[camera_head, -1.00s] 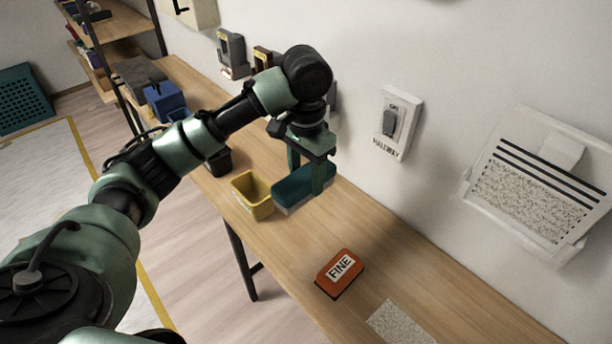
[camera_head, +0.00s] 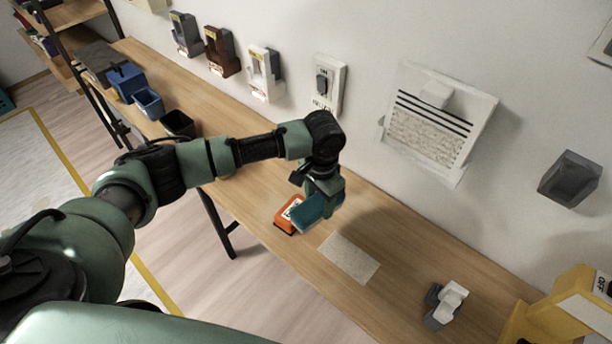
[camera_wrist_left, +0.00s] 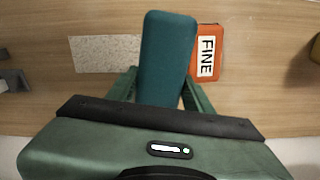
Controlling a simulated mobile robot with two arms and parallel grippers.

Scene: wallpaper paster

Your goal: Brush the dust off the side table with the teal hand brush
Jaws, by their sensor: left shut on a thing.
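My left gripper (camera_head: 322,190) is shut on the teal hand brush (camera_head: 318,212) and holds it over the long wooden table (camera_head: 420,262). In the left wrist view the brush (camera_wrist_left: 168,58) stands out lengthwise between the gripper's fingers (camera_wrist_left: 163,92). A pale speckled rectangular patch (camera_head: 349,257) lies on the table just right of the brush; it also shows in the left wrist view (camera_wrist_left: 103,54). I cannot tell whether it is dust or a sheet. Whether the brush touches the table is unclear. My right gripper is not in view.
An orange block marked FINE (camera_head: 288,214) lies beside the brush, partly covered by it. A grey and white item (camera_head: 444,303) and a yellow switch-like box (camera_head: 570,310) are farther right. Blue and black bins (camera_head: 178,123) stand at the left. A switch (camera_head: 328,84) and dispensers line the wall.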

